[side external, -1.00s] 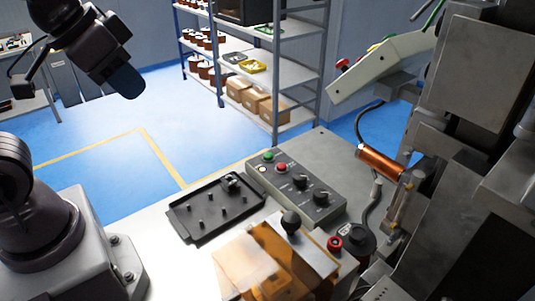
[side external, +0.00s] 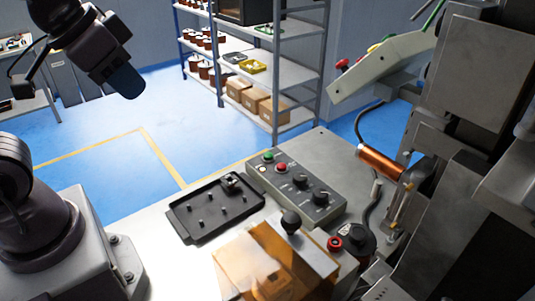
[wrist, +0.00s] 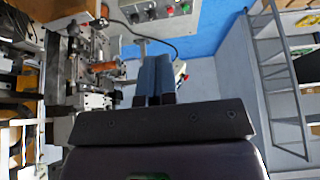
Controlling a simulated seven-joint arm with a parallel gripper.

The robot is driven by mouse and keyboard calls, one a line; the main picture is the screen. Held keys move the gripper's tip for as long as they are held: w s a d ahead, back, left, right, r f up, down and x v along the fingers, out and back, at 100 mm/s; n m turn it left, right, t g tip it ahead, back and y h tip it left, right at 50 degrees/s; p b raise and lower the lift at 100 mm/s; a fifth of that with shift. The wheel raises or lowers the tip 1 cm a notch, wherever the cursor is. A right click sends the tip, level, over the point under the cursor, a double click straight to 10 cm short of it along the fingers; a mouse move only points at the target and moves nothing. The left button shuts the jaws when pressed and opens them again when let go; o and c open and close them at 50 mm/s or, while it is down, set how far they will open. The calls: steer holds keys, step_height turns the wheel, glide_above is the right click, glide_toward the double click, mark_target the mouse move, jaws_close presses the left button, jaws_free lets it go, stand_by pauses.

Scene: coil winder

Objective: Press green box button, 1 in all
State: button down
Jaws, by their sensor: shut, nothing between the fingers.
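The green button (side external: 268,157) sits at the far left end of the grey control box (side external: 325,211) on the bench, beside a red button (side external: 281,167). The green button also shows at the top of the wrist view (wrist: 186,8). My gripper (side external: 126,82) hangs at the upper left of the side view, well apart from the box and above its level. In the wrist view its two blue-grey fingers (wrist: 154,80) are together with nothing between them. Nothing hides the green button in the side view.
A black tray with pegs (side external: 215,208) lies left of the box. An amber cover (side external: 265,262) and a black-knobbed lever (side external: 291,222) stand in front. The winder with a copper coil (side external: 380,163) fills the right. Shelves (side external: 285,75) stand behind.

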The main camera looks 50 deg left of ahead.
steer(key=shift+f, duration=0.1)
steer(key=m+t+y, duration=0.1)
steer(key=m+t, duration=0.3)
steer(key=m, duration=0.4)
glide_above(269, 156)
step_height(269, 156, down, 19)
steer(key=shift+f, duration=4.3)
